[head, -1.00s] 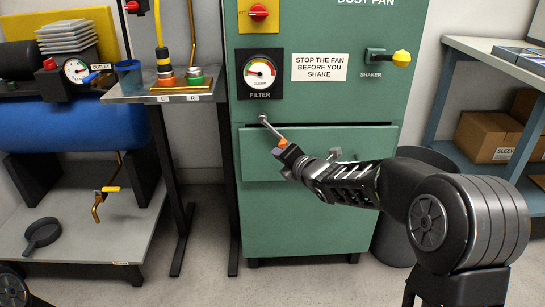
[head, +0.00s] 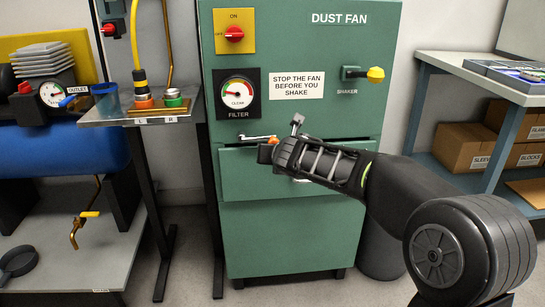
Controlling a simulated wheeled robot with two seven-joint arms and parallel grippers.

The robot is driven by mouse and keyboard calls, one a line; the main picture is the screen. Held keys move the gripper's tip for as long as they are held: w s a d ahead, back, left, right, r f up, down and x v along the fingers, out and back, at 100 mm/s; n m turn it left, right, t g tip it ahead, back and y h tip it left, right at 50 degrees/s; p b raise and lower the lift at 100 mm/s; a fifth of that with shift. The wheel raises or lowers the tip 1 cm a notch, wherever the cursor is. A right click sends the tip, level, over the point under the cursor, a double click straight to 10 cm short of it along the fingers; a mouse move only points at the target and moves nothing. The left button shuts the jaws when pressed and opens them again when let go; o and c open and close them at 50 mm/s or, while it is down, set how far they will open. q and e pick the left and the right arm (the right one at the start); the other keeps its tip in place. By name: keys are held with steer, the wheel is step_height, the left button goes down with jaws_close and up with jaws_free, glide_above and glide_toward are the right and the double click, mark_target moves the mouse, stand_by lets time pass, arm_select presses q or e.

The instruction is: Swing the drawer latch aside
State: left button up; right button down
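The drawer latch (head: 256,137) is a thin metal lever on the green dust fan cabinet, just above the drawer (head: 240,185). It lies nearly level, running right from its left end, with an orange tip. My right gripper (head: 267,152) is at the latch's right end, in front of the drawer's top edge. Its fingers are small and dark, and I cannot tell whether they are shut or whether they grip the tip. My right forearm hides the right part of the drawer and most of its handle. My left gripper is out of view.
A small metal table (head: 110,113) stands close at left. A shelf with boxes (head: 465,150) is at right.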

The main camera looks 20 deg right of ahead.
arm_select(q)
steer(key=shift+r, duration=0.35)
arm_select(e)
steer(key=shift+r, duration=0.4)
